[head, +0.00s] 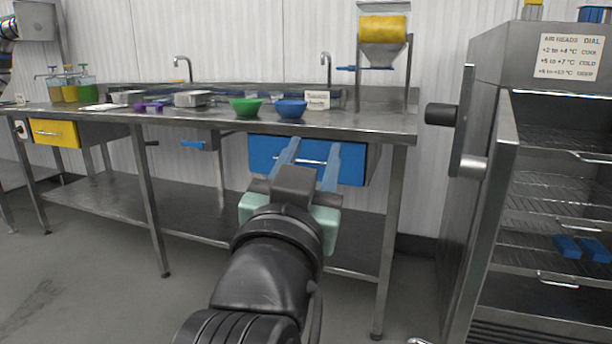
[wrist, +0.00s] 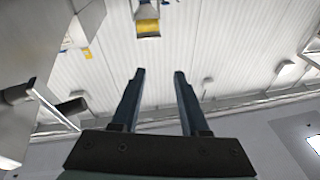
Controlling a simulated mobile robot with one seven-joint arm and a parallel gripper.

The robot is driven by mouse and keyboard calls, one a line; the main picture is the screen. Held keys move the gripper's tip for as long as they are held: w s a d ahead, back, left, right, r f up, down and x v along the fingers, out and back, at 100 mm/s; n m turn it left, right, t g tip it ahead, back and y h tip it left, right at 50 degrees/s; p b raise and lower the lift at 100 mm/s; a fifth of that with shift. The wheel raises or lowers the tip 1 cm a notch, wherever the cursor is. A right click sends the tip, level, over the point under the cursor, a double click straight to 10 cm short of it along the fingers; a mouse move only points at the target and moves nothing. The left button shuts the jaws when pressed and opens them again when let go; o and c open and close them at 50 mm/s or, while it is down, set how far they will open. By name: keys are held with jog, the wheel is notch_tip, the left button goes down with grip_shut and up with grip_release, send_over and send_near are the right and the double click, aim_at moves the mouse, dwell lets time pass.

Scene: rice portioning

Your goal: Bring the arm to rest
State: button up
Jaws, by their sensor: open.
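My gripper (head: 311,160) is open and empty in the head view, with its two blue fingers apart in front of the blue drawer (head: 263,153) under the steel table. From these views I cannot tell how far the fingertips are from the drawer. In the wrist view my gripper (wrist: 158,75) also shows open, with nothing between the fingers and the pale wall panels behind. My arm reaches forward from the bottom middle of the head view.
The steel table (head: 360,122) carries a green bowl (head: 246,107), a blue bowl (head: 291,108) and a yellow hopper (head: 383,30) on a stand. A steel cabinet with its door (head: 487,190) open stands at the right. A yellow drawer (head: 55,132) is far left. Floor in front is clear.

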jog(key=s+r+n+t+y+p, duration=0.2)
jog(key=s+r+n+t+y, duration=0.35)
jog(key=s+r, duration=0.95)
notch_tip(320, 180, up, 38)
jog(key=m+t+h+p, duration=0.1)
jog(key=p, duration=3.6)
jog(key=shift+w+a+r+p, duration=0.15)
jog(key=shift+a+r+p, duration=0.05)
jog(key=shift+a+p, duration=0.2)
jog(key=shift+w+m+t, duration=0.1)
jog(key=shift+m+t, duration=0.15)
